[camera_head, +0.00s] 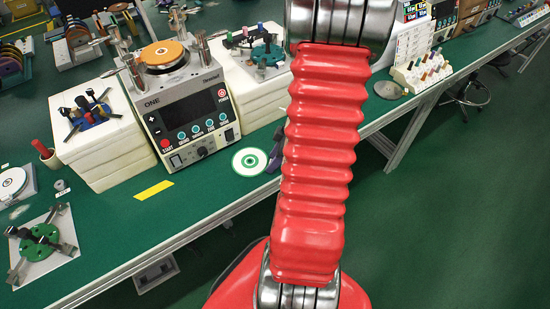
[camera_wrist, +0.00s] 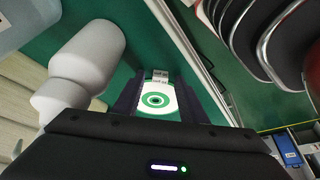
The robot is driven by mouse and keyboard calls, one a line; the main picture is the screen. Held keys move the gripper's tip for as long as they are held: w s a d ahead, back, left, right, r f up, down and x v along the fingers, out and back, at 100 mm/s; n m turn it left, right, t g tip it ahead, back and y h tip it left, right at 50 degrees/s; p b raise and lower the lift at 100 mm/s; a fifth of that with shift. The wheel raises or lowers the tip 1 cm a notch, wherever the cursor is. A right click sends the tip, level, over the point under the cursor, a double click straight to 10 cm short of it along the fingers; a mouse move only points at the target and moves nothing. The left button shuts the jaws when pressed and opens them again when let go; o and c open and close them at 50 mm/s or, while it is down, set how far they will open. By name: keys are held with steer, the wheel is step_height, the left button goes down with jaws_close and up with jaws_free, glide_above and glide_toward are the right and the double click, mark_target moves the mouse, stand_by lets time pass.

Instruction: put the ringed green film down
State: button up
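The ringed green film (camera_head: 250,161) is a flat white disc with green rings. In the head view it is level over the green bench top near its front edge, just right of the lapping machine. My gripper is mostly hidden behind my red arm there, with a dark part beside the film's right side. In the wrist view the film (camera_wrist: 157,101) fills the gap between the two dark fingers of my gripper (camera_wrist: 157,88), which appears shut on it. I cannot tell whether the film touches the bench.
The lapping machine (camera_head: 190,112) stands left of the film, with a yellow strip (camera_head: 153,190) on the bench before it. White blocks (camera_head: 102,150) stand farther left. In the wrist view a white bottle (camera_wrist: 88,52) is close on the left. Bare bench lies around the yellow strip.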

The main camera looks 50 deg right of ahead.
steer(key=v, duration=1.2)
steer(key=shift+w, duration=0.1)
stand_by(0.6)
steer(key=w+a+r+m+h, duration=0.1)
steer(key=w+a+r, duration=0.2)
steer(key=a+r, duration=0.35)
steer(key=w+a+r+m, duration=0.1)
steer(key=w+a+r, duration=0.2)
steer(key=a, duration=0.6)
steer(key=s+a+r+m, duration=0.2)
steer(key=a+r, duration=0.2)
steer(key=a, duration=0.4)
steer(key=s+a+r+m+t+h, duration=0.1)
steer(key=a+r, duration=0.3)
steer(key=a, duration=0.4)
steer(key=shift+s+m+t, duration=0.3)
steer(key=shift+s+m, duration=0.1)
